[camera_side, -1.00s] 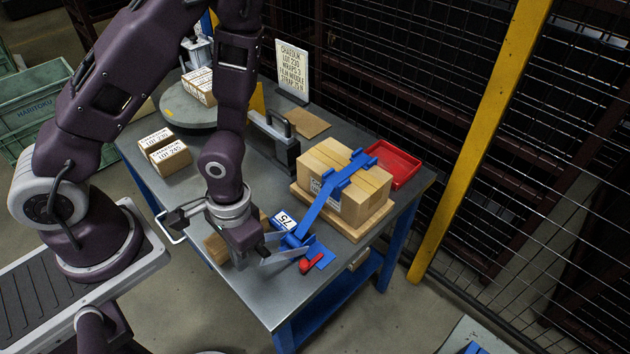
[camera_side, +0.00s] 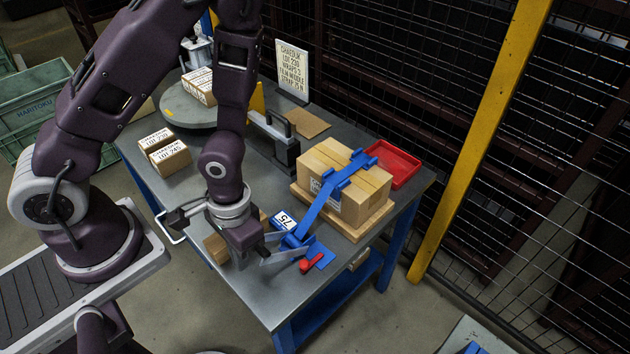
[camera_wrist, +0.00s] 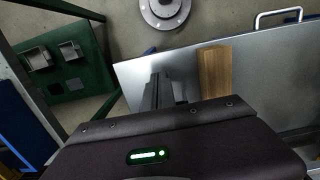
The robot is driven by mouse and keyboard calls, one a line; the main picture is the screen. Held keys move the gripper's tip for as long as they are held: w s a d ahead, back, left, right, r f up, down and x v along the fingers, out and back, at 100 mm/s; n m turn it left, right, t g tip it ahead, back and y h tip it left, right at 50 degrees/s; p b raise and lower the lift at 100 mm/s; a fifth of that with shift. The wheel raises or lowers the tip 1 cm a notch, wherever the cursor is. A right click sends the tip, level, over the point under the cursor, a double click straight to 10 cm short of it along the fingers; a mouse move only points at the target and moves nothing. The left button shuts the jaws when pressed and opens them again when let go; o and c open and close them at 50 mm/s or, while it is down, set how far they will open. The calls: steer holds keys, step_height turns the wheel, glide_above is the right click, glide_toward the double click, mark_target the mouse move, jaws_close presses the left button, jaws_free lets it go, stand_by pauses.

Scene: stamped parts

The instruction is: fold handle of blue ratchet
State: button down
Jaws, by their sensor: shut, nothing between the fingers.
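The blue ratchet (camera_side: 297,240) lies near the front edge of the metal bench, at the lower end of the blue strap (camera_side: 323,200). Its red handle (camera_side: 312,263) sticks out at the right of my fingers, beside a flat blue piece (camera_side: 322,254). My gripper (camera_side: 296,252) is low over the bench, with its fingers pointing right toward the ratchet. They partly hide the ratchet, and I cannot tell whether they touch it. In the wrist view the fingers (camera_wrist: 158,92) are together with nothing held; the ratchet does not show there.
The strap runs over a carton (camera_side: 350,187) on a wooden board (camera_side: 366,229). A red tray (camera_side: 399,166) is behind it. A wooden block (camera_side: 216,248) lies by my gripper. Two small boxes (camera_side: 166,152) and a turntable (camera_side: 190,112) stand farther left. A wire fence is at the right.

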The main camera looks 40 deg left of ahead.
steer(key=shift+r, duration=0.1)
steer(key=w+r+g, duration=0.4)
steer(key=w+r, duration=0.9)
steer(key=r, duration=0.2)
steer(key=s+x, duration=0.1)
steer(key=x, duration=1.3)
steer(key=shift+r, duration=0.25)
